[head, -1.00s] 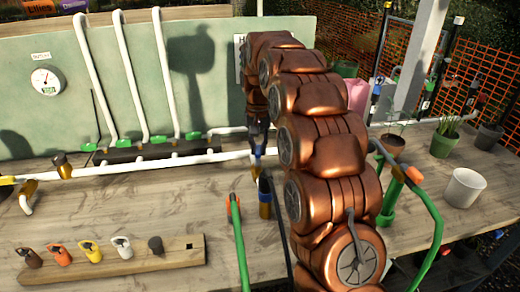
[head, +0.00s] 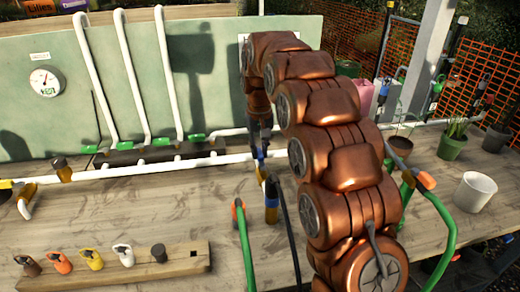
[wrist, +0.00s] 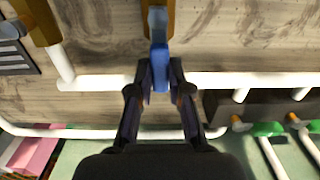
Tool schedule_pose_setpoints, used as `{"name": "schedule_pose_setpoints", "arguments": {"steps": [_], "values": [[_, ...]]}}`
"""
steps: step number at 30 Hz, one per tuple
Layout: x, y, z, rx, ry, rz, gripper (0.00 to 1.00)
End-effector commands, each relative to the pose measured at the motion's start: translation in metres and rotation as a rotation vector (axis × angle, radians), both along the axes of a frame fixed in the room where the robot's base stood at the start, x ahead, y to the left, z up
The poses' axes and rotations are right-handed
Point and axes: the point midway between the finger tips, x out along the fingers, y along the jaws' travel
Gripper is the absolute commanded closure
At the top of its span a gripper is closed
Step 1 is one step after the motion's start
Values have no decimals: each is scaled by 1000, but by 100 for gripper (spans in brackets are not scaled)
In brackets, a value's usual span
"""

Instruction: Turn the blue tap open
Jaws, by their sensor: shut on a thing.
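The blue tap handle (wrist: 160,66) sits between the two fingertips of my gripper (wrist: 161,75) in the wrist view. The gripper is shut on it. The handle points down in that picture, lying across the white pipe, and joins a brass body (wrist: 153,22) at the top. In the head view my gripper (head: 259,150) is at the white pipe, partly hidden by my copper arm. Only a little blue of the tap shows there, so its angle is hard to tell. A brass fitting with a blue band (head: 271,203) stands just in front.
The white pipe (head: 115,172) runs along the bench (head: 120,215). A white pot (head: 474,192) stands at right. The left bench surface is mostly clear.

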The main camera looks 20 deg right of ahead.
Motion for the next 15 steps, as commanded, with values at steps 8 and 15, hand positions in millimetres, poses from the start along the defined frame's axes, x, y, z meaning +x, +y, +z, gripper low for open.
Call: {"name": "schedule_pose_setpoints", "arguments": {"steps": [8,15], "values": [[1,0,1,2,-4,0,58],[0,0,0,1,-2,-2,56]]}}
